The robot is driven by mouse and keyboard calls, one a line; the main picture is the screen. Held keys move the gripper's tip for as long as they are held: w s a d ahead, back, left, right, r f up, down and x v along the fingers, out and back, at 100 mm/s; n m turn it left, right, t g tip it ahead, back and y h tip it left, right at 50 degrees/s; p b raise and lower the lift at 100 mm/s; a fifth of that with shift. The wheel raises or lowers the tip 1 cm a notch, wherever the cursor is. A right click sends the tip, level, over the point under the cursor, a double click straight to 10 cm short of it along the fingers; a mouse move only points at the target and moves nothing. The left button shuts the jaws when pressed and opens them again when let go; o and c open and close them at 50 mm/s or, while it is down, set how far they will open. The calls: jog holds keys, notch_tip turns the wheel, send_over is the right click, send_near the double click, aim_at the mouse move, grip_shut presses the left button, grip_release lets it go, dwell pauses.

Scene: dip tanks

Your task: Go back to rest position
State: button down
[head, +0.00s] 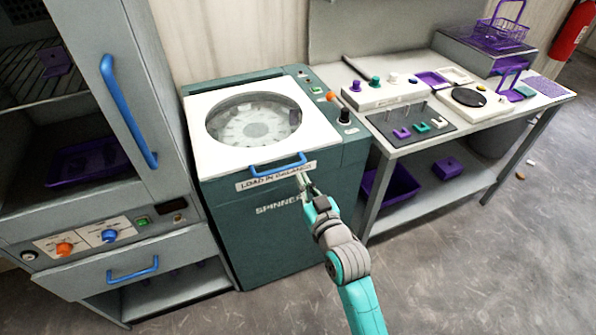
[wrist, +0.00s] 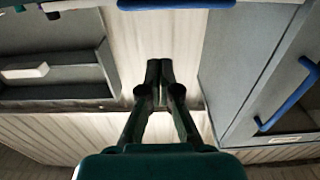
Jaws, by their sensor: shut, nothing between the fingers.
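My gripper (head: 304,182) is shut and empty. In the head view it is just in front of the spinner (head: 270,228), near the blue handle (head: 278,165) on the lid's front edge; I cannot tell if it touches anything. The spinner's white lid (head: 217,160) is down, with a round clear window (head: 253,119). In the wrist view the gripper's two dark fingers (wrist: 159,68) are together, against a pale panelled wall (wrist: 125,50).
A grey cabinet (head: 165,100) with a blue door handle (head: 127,110) stands at the left, its drawer (head: 185,250) below. A workbench (head: 420,141) with purple, green and white parts stands at the right. A purple bin (head: 392,188) is on its lower shelf. Grey floor (head: 480,270) is open at lower right.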

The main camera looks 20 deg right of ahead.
jog(key=shift+s+f, duration=0.1)
jog(key=shift+s, duration=0.1)
jog(key=s+a+f+g, duration=0.1)
jog(key=s+f, duration=0.4)
jog(key=s, duration=0.6)
jog(key=s+a+f+g, duration=0.1)
jog(key=s+f, duration=0.4)
jog(key=s, duration=0.6)
jog(key=s+r+g, duration=0.1)
jog(key=s+r, duration=0.2)
jog(key=s, duration=1.9)
jog(key=shift+a+r+g, duration=0.2)
jog(key=shift+a+g, duration=0.1)
jog(key=shift+a, duration=0.05)
